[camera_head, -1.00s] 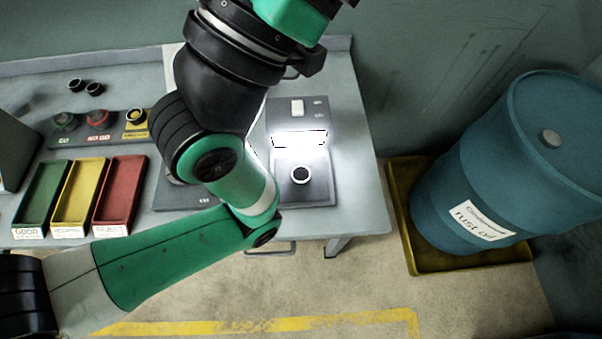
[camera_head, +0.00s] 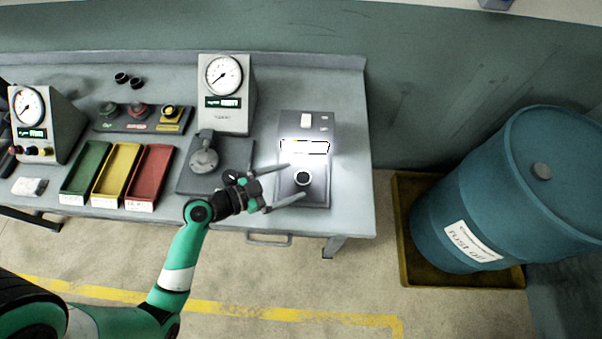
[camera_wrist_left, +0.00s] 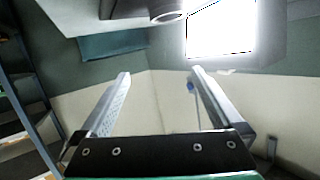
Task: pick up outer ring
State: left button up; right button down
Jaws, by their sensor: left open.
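A dark ring (camera_head: 302,178) with a bright centre lies on the lit inspection stand (camera_head: 318,196) at the table's right. In the wrist view a round ring rim (camera_wrist_left: 167,16) shows at the top, above and beyond the fingertips. My left gripper (camera_head: 296,181) is open and empty, its two fingers pointing toward the ring, one tip on either side of it in the head view. In the left wrist view the open fingers (camera_wrist_left: 160,73) have nothing between them. I cannot tell the height gap to the ring. My right gripper is not in view.
Two dark rings (camera_head: 129,80) lie at the back left. Green, yellow and red trays (camera_head: 148,175) stand left of my arm. A dial gauge (camera_head: 224,90) stands behind the gripper.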

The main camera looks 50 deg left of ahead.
pick_arm(q)
jog(key=s+f+n, duration=0.1)
jog(key=s, duration=0.1)
jog(key=s+a+f+n+y, duration=0.1)
jog(key=s, duration=0.1)
jog(key=s+a+f+g+y+p, duration=0.1)
jog(key=shift+s+a+n, duration=0.25)
jog(key=shift+s+n, duration=0.15)
jog(key=shift+w+f, duration=0.2)
jog(key=b, duration=0.1)
send_near(309, 176)
jog(key=shift+w+a, duration=0.1)
jog(key=shift+w, duration=0.1)
jog(key=shift+b+x, duration=0.3)
jog(key=shift+x, duration=2.65)
grip_shut()
jog(key=shift+s+f, duration=0.1)
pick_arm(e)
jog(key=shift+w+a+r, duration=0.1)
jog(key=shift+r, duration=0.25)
